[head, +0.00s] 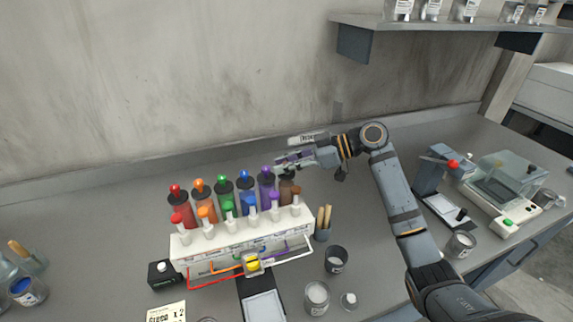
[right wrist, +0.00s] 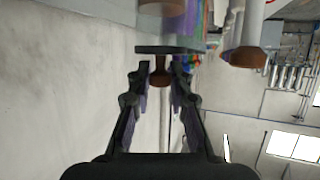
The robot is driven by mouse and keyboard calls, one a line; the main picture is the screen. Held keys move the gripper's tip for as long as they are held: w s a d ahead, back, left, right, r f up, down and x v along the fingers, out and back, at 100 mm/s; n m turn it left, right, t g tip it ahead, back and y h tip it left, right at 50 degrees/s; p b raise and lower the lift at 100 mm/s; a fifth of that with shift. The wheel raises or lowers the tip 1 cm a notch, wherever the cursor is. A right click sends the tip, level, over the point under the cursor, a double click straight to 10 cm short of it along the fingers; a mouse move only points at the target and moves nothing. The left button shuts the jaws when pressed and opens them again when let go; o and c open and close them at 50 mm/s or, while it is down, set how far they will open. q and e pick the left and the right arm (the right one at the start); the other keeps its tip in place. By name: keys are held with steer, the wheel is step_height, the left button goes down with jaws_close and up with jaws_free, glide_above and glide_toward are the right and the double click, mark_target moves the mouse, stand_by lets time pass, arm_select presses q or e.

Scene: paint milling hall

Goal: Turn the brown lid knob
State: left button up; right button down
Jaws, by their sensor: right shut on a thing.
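The brown lid knob (right wrist: 160,72) sits between the fingertips of my right gripper (right wrist: 161,70) in the right wrist view, under a dark lid (right wrist: 150,50). In the head view my right gripper (head: 287,163) reaches in from the right, shut over the top of the brown canister (head: 287,190). There the gripper hides the knob. The brown canister is at the right end of a row with red, orange, green, blue and purple ones. My left gripper is not in view.
A white dispenser rack (head: 240,235) with several taps stands before the canisters. A cup of wooden sticks (head: 323,222) and a dark cup (head: 336,259) stand to its right. A scale (head: 500,190) is at right. The wall is close behind.

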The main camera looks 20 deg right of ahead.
steer(key=c, duration=1.5)
jaws_free()
steer(key=v, duration=1.1)
steer(key=shift+s+d+r, duration=0.15)
steer(key=shift+d+r, duration=0.05)
steer(key=shift+d, duration=0.15)
